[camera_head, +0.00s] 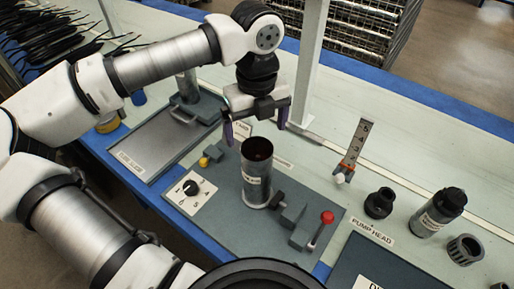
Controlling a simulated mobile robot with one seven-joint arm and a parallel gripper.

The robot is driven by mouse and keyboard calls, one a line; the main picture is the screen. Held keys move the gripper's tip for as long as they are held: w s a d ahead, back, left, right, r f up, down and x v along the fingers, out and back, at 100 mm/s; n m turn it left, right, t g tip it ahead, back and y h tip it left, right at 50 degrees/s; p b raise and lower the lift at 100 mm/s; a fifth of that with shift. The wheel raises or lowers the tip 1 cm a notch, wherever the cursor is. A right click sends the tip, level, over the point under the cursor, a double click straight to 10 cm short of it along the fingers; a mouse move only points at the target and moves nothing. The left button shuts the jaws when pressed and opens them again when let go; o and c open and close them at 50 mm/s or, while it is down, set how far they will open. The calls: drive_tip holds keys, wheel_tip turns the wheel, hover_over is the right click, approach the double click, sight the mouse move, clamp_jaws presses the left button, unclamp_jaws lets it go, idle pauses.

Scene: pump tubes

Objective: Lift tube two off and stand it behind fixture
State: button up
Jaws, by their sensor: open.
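A grey metal tube (256,174) with a pale label stands upright on the dark grey fixture plate (225,222); its open top shows a dark reddish inside. My gripper (256,134) is open above and slightly behind the tube, fingers pointing down, apart from it as far as I can tell. Another grey tube (187,86) stands upright further back left, partly hidden by my arm. I cannot read which tube is numbered two.
The fixture carries a dial (190,188), a yellow knob (204,162) and a red-knobbed lever (326,217). A scale post (354,145), black fitting (379,203), labelled canister (438,211) and slotted ring (465,249) stand right. A white post (310,65) rises behind.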

sight(257, 156)
wheel_tip(257, 156, down, 11)
drive_tip(key=shift+p, duration=0.35)
drive_tip(key=c, duration=1.3)
drive_tip(key=shift+r, duration=0.7)
drive_tip(key=shift+r+p, duration=4.35)
drive_tip(key=shift+r, duration=5.2)
